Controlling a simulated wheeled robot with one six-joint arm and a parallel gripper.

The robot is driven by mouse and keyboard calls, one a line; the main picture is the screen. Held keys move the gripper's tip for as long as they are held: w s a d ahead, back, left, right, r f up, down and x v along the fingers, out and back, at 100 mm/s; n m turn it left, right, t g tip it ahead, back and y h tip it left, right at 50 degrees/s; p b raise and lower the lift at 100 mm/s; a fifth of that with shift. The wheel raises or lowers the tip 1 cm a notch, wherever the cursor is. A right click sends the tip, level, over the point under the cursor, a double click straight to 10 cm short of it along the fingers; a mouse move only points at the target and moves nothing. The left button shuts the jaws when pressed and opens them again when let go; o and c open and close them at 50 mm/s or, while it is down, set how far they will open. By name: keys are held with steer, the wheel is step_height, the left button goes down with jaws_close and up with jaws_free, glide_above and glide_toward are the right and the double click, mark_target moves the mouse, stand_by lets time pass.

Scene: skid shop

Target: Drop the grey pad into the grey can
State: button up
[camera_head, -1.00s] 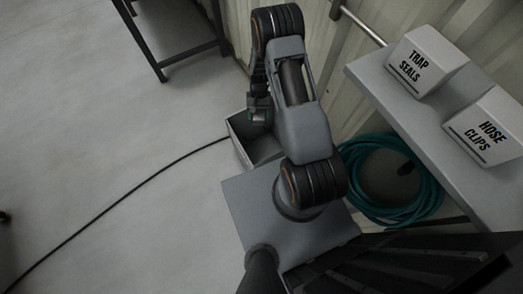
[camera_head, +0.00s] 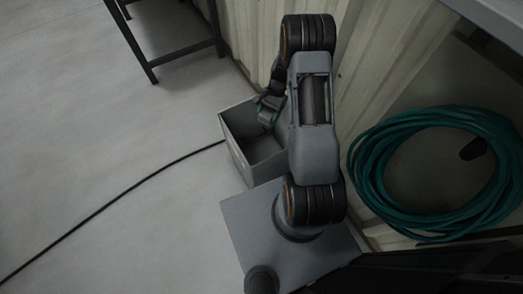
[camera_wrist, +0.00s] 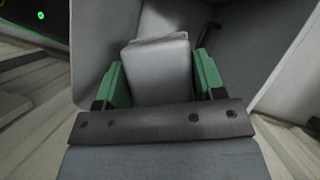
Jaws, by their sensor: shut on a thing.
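The grey pad (camera_wrist: 158,72) is a pale rounded block held between the green fingertips of my gripper (camera_wrist: 160,82) in the wrist view. The grey can (camera_head: 236,134) is an open square bin on the floor, left of my arm in the head view. Its inner walls (camera_wrist: 110,30) surround the pad in the wrist view. In the head view my gripper (camera_head: 269,108) is over the can's opening, at its far right part. The pad cannot be made out in the head view.
A corrugated wall (camera_head: 352,80) runs close behind the can. A coiled teal hose (camera_head: 365,165) lies at the right. A dark-legged table (camera_head: 150,72) stands at the far left. A black cable (camera_head: 110,203) crosses the otherwise clear floor to the can.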

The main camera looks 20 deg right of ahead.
step_height(320, 180, down, 5)
steer(key=b, duration=0.4)
steer(key=shift+f, duration=0.2)
steer(key=o, duration=1)
steer(key=p+v, duration=0.3)
steer(key=v, duration=1)
steer(key=shift+r, duration=0.35)
steer(key=shift+w+d, duration=0.1)
steer(key=shift+d, duration=0.05)
